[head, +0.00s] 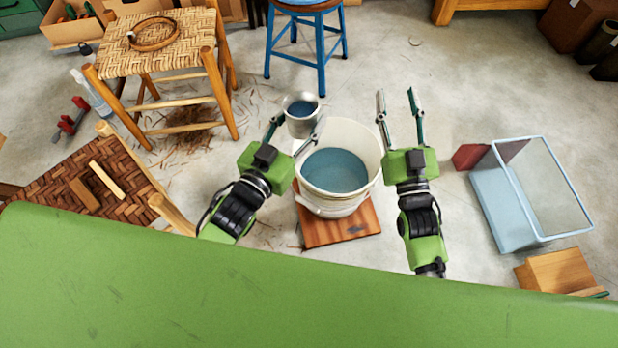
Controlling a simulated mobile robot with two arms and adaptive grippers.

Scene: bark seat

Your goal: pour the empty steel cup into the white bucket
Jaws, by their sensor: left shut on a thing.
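The steel cup (300,124) is in the jaws of my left gripper (295,124), just beyond the far left rim of the bucket in the picture. The cup looks about upright, and a flat blue surface like liquid shows inside it. The white bucket (361,143) stands on a wooden board, with a blue liquid-like surface low inside. My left gripper is shut on the cup; one finger overlaps the bucket's rim in view, and I cannot tell if they touch. My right gripper (396,94) is open and empty, to the right of the bucket.
The wooden board (318,234) lies under the bucket. A woven stool (110,58) and a woven seat (50,185) stand left, with bark scraps between. A blue stool (305,38) stands behind. A blue glass-sided box (505,215) is right. Floor beyond my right gripper is clear.

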